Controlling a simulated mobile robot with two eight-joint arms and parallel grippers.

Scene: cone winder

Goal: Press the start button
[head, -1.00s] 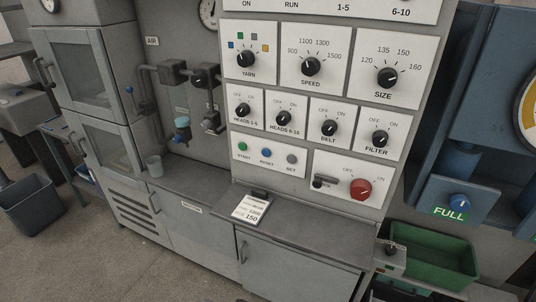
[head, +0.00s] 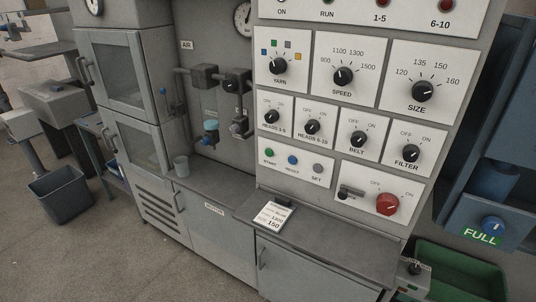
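The green start button (head: 269,152) is on a white plate low on the panel, at the left of its row. A blue reset button (head: 292,160) and a grey set button (head: 317,168) sit to its right on the same plate. The labels under them read START, RESET and SET. Nothing covers the start button. Neither of my grippers shows in the head view.
A grey ledge (head: 330,232) juts out below the panel, with a printed card (head: 273,215) on it. A red rotary switch (head: 387,204) is right of the buttons. A green bin (head: 460,272) and dark bin (head: 60,195) flank the machine.

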